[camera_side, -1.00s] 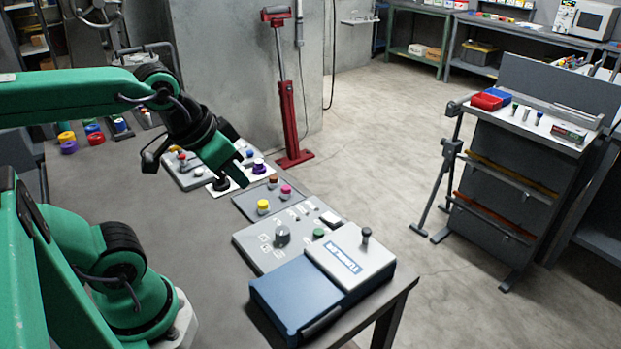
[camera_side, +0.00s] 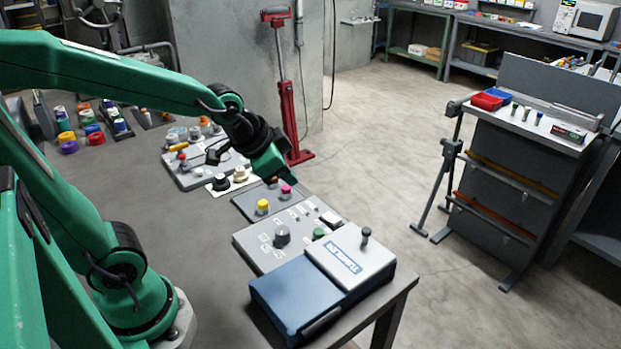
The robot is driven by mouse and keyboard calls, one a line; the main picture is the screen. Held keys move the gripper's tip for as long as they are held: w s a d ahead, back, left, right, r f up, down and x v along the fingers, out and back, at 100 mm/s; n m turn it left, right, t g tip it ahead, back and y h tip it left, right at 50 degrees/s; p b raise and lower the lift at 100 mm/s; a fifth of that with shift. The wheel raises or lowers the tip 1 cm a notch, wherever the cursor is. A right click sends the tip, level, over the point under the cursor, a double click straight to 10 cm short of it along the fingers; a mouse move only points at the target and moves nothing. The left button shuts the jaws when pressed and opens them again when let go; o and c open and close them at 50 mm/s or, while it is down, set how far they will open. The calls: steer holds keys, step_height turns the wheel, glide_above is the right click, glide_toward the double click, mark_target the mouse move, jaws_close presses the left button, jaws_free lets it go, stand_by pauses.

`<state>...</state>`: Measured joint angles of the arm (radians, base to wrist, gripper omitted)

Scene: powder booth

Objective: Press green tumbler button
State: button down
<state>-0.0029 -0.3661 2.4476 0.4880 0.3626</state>
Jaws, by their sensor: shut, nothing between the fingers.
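The green tumbler button (camera_side: 319,234) is a small round green knob. It sits on the grey tumbler panel (camera_side: 261,262) at the front of the bench, beside a dark grey dial (camera_side: 282,236). The blue and white tumbler box (camera_side: 290,293), with printed lettering on its lid, is just in front of the button. My gripper (camera_side: 291,180) is shut and empty. In the picture it is up and to the left of the green button, near the pink button, and apart from the green one. Its exact height above the panels is hard to tell.
A yellow button (camera_side: 263,206) and a pink button (camera_side: 286,191) stand on the panel behind. A dark knob (camera_side: 366,235) rises from the box lid. Further back are a white plate with knobs (camera_side: 233,186) and a control panel (camera_side: 190,178). The bench's left middle is bare.

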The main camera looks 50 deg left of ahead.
mark_target(316, 232)
steer(key=w+f+m, duration=0.3)
steer(key=w+f, duration=0.3)
steer(key=w, duration=0.1)
steer(key=shift+w+f+m+t, duration=0.3)
steer(key=shift+f+m+t, duration=0.05)
steer(key=shift+m+t, duration=0.05)
steer(key=shift+f, duration=0.15)
steer(key=shift+f, duration=4.25)
steer(key=shift+a+f, duration=0.1)
steer(key=shift+f, duration=0.05)
steer(key=shift+f, duration=0.3)
steer(key=shift+f, duration=0.4)
steer(key=shift+r, duration=0.85)
